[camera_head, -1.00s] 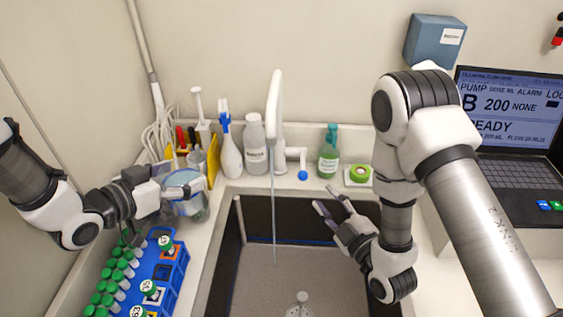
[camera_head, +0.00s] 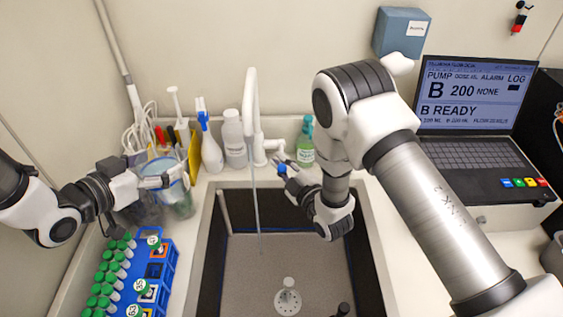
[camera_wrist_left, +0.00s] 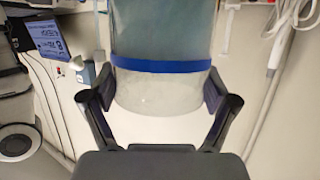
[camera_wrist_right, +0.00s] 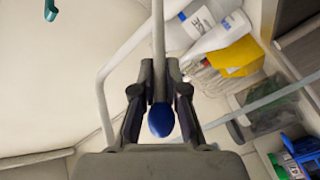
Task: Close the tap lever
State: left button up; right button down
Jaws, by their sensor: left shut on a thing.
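The white tap (camera_head: 251,110) stands behind the sink, with a thin stream falling from its spout into the basin. Its lever (camera_wrist_right: 158,45) ends in a blue knob (camera_wrist_right: 161,120), which also shows in the head view (camera_head: 282,169). My right gripper (camera_wrist_right: 160,85) has its narrowed fingers on either side of the lever, with the knob between them on the palm side. I cannot tell whether both fingers touch it. My left gripper (camera_head: 157,184) is shut on a clear vessel with a blue band (camera_wrist_left: 160,66), left of the sink.
The sink (camera_head: 240,275) lies in front of the tap. A green bottle (camera_head: 306,140) stands close behind my right gripper. White bottles (camera_head: 233,138) stand left of the tap. A blue rack (camera_head: 160,265) of green-capped tubes is at left, a laptop (camera_head: 475,130) at right.

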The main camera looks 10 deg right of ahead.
jog(key=shift+w+r+g+p, duration=0.2)
jog(key=shift+r+p, duration=0.1)
jog(key=shift+r, duration=0.15)
jog(key=shift+w+r+g+p, duration=0.15)
jog(key=shift+r+g+p, duration=0.1)
jog(key=shift+r, duration=0.2)
jog(key=shift+w+d+r+m+g+h, duration=0.15)
jog(key=shift+w+r+m+g+h, duration=0.15)
jog(key=shift+m+g, duration=0.1)
jog(key=c, duration=1.2)
grip_release()
jog(key=shift+s, duration=0.1)
jog(key=v, duration=1.1)
jog(key=shift+s+d, duration=0.2)
jog(key=shift+s, duration=0.15)
